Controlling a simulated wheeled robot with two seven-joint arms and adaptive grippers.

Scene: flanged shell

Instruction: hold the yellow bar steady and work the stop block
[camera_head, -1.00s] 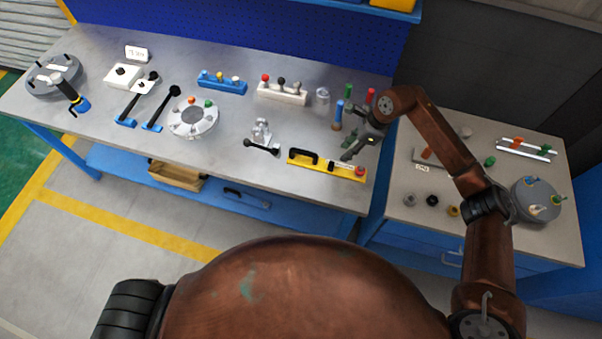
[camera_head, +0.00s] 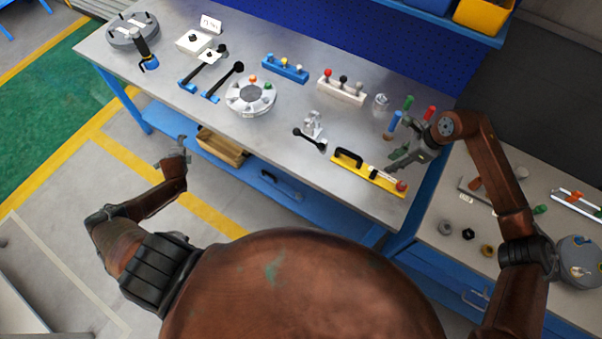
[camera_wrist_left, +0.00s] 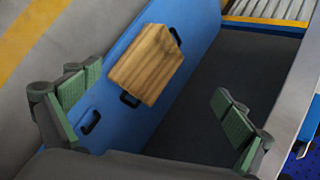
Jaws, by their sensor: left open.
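The yellow bar (camera_head: 350,173) lies near the front edge of the workbench in the head view. It has a black handle (camera_head: 349,155) at its left end and a red knob (camera_head: 401,186) at its right end. A small pale piece (camera_head: 381,172) sits on it near the knob; I cannot tell if this is the stop block. My right gripper (camera_head: 395,160) hangs just above and behind the bar's right half; its jaw gap is unclear. My left gripper (camera_head: 177,155) is low in front of the bench, far left of the bar. The left wrist view shows it open and empty (camera_wrist_left: 156,84).
A metal clamp with a black lever (camera_head: 311,133) stands left of the bar. Red, green and blue upright handles (camera_head: 394,122) stand behind my right gripper. A round dial fixture (camera_head: 250,96) is further left. A wooden box (camera_wrist_left: 146,63) sits on the blue lower shelf.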

